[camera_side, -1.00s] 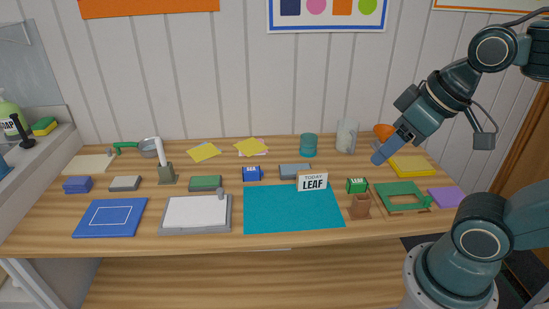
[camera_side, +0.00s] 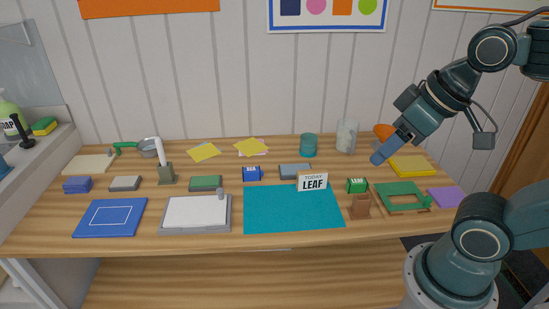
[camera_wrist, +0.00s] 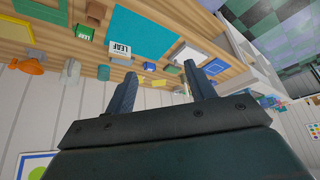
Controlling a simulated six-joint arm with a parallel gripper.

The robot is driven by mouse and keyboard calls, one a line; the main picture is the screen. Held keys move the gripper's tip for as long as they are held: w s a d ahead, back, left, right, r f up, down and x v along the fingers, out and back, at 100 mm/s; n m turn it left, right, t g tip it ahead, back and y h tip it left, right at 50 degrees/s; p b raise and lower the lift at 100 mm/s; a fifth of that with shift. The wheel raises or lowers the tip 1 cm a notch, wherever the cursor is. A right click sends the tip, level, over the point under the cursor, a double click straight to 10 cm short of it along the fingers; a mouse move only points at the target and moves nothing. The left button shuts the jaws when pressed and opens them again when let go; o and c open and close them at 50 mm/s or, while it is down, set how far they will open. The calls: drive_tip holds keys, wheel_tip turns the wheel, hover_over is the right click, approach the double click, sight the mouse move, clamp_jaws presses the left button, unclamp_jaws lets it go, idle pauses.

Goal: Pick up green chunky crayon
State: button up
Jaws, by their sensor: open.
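I cannot single out a green chunky crayon with certainty. Green things in the side view are a small box with a white mark (camera_side: 357,186), a flat block (camera_side: 205,183), a handle joined to a grey ring (camera_side: 125,145) at the back left, and a tray-like frame (camera_side: 402,187) at the right. The small green box also shows in the wrist view (camera_wrist: 85,32). My gripper (camera_side: 382,157) hangs above the table's back right, near the yellow tray. In the wrist view its two fingers (camera_wrist: 158,76) are apart, with nothing between them.
A white LEAF sign (camera_side: 312,182) stands at the back of the teal mat (camera_side: 290,212). A brown holder (camera_side: 360,207) stands beside the mat. An orange bowl (camera_side: 382,131), a glass jar (camera_side: 347,136) and a teal cup (camera_side: 308,145) stand along the back. The yellow tray (camera_side: 412,166) is near my gripper.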

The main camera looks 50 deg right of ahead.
drive_tip(key=shift+w, duration=0.1)
drive_tip(key=m+g, duration=0.6)
drive_tip(key=m, duration=2.1)
hover_over(358, 181)
wheel_tip(358, 181, down, 21)
drive_tip(key=shift+d+f, duration=0.1)
drive_tip(key=shift+f, duration=4)
drive_tip(key=shift+f, duration=0.1)
